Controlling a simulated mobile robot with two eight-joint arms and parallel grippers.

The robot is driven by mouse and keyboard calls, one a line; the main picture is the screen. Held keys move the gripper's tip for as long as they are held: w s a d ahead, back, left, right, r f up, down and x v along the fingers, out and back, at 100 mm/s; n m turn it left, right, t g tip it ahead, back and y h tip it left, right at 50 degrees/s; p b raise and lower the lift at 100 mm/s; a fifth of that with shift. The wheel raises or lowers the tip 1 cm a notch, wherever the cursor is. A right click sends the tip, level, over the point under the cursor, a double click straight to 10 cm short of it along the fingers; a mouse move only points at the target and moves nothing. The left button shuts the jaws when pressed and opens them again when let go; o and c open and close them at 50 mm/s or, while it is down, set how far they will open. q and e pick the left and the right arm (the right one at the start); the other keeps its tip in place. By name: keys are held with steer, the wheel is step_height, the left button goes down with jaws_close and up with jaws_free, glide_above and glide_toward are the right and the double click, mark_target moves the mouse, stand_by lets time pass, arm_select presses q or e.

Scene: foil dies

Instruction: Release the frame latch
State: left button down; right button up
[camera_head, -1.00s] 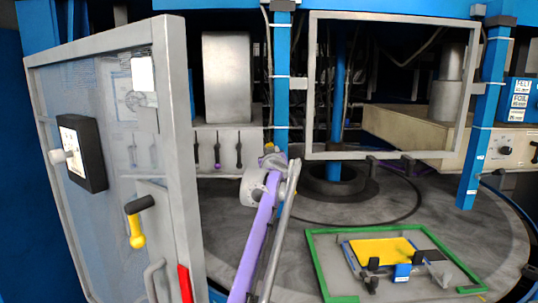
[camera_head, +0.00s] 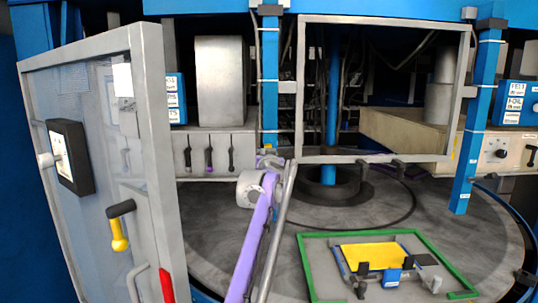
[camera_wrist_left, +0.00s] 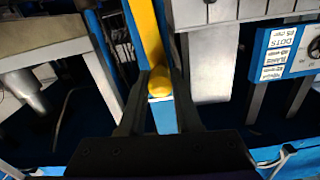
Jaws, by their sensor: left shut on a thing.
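A short blue piece shows just below the rounded end, between the fingers. In the head view the gripper is too small to make out clearly. I cannot tell how the handle joins the frame. My right gripper is not in view.
A grey mesh door (camera_head: 150,110) with a black-and-yellow handle (camera_head: 119,228) stands at the left. A green-edged plate (camera_head: 310,270) carrying a yellow pad lies on the round table (camera_head: 390,215). A lever panel (camera_head: 220,140) and a cream box (camera_head: 400,130) stand behind.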

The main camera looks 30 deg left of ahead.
arm_select(q)
steer(key=c, duration=0.6)
jaws_free()
steer(key=shift+d, duration=0.1)
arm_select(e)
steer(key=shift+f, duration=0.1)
arm_select(q)
steer(key=shift+s+d+f, duration=0.15)
steer(key=shift+s+d, duration=0.05)
steer(key=shift+s, duration=0.1)
steer(key=b+v, duration=0.3)
steer(key=v, duration=0.7)
steer(key=shift+b, duration=0.4)
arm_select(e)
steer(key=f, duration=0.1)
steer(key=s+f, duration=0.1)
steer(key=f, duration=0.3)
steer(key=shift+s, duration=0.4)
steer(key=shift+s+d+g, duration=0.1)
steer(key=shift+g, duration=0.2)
